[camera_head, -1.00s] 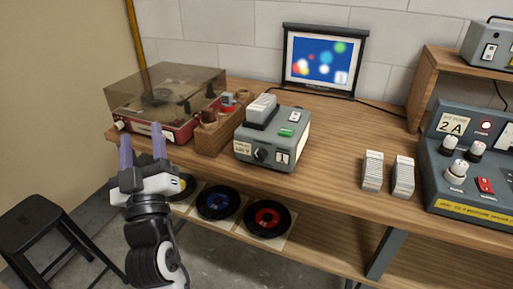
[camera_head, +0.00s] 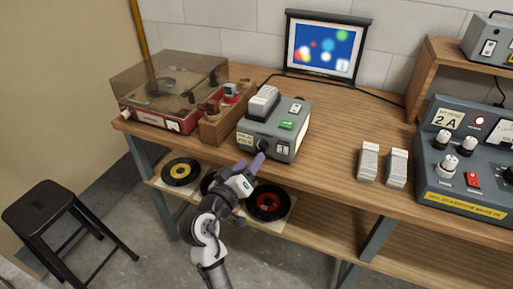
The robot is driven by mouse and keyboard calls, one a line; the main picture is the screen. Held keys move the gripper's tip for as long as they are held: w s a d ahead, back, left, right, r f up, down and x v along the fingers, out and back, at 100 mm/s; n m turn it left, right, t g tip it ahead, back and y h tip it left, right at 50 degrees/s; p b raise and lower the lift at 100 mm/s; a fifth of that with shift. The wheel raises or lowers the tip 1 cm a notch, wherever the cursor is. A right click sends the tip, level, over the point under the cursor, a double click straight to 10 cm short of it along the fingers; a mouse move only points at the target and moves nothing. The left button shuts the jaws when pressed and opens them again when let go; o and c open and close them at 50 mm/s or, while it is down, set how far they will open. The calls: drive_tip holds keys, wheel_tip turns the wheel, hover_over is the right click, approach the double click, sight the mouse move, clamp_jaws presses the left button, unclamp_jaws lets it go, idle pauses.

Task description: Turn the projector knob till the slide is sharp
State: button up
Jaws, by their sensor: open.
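The grey slide projector (camera_head: 287,142) stands near the front edge of the wooden bench, with white slides in its top and a green switch. Its black focus knob (camera_head: 263,146) is on the front face, partly hidden by my fingers. My gripper (camera_head: 254,162) is open, its purple fingers reaching up to the projector front at the knob. I cannot tell whether they touch it. The small screen (camera_head: 323,47) at the back shows coloured round blobs on blue with soft edges; the picture looks blurred.
A record player (camera_head: 171,92) and a wooden caddy (camera_head: 222,122) stand left of the projector. Two white slide stacks (camera_head: 369,162) and a grey control box (camera_head: 462,170) are to the right. Records (camera_head: 267,203) lie on the lower shelf. A black stool (camera_head: 52,212) stands at left.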

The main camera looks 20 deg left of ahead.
sight(260, 149)
drive_tip(key=w, duration=0.2)
drive_tip(key=w+p, duration=0.1)
drive_tip(key=w, duration=0.2)
drive_tip(key=shift+d, duration=0.2)
drive_tip(key=c, duration=0.9)
drive_tip(key=shift+f+b, duration=0.1)
drive_tip(key=shift+b, duration=0.25)
drive_tip(key=shift+c, duration=0.3)
